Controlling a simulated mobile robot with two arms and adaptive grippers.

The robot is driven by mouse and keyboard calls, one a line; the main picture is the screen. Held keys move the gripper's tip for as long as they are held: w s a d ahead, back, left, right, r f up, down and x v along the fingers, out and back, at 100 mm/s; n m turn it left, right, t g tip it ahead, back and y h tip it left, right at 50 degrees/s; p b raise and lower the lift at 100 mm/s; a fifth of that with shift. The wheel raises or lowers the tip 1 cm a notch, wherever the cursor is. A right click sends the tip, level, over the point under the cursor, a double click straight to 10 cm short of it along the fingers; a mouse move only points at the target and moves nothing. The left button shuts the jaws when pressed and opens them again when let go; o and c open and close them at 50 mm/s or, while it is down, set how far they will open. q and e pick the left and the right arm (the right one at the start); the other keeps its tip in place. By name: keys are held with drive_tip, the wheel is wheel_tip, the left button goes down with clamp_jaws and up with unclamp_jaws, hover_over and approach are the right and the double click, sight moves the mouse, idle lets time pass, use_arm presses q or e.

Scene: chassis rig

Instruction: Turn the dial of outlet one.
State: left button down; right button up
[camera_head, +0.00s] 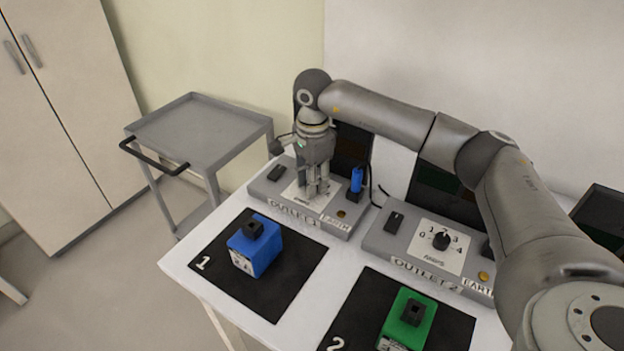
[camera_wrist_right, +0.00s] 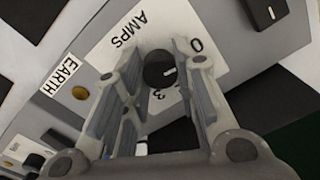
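Outlet one (camera_head: 292,213) is a grey box at the back left of the white table, with a white AMPS plate. Its black round dial (camera_wrist_right: 158,69) shows in the right wrist view with a small white pointer mark; the digits 0 and 3 are readable beside it, others are covered by a finger. My right gripper (camera_head: 317,192) points down over the plate and hides the dial in the head view. In the right wrist view its two fingers (camera_wrist_right: 160,60) stand apart, one on each side of the dial; contact is unclear. My left gripper is not in view.
A blue plug (camera_head: 356,180) stands at outlet one's right end. Outlet two (camera_head: 385,240) is to the right. A blue block (camera_head: 255,248) and a green block (camera_head: 408,318) sit on black mats in front. A grey cart (camera_head: 200,130) stands at left.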

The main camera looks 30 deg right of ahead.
drive_tip(key=o, duration=0.4)
wheel_tip(320, 180, up, 12)
drive_tip(key=shift+s, duration=0.15)
idle(0.3)
idle(0.5)
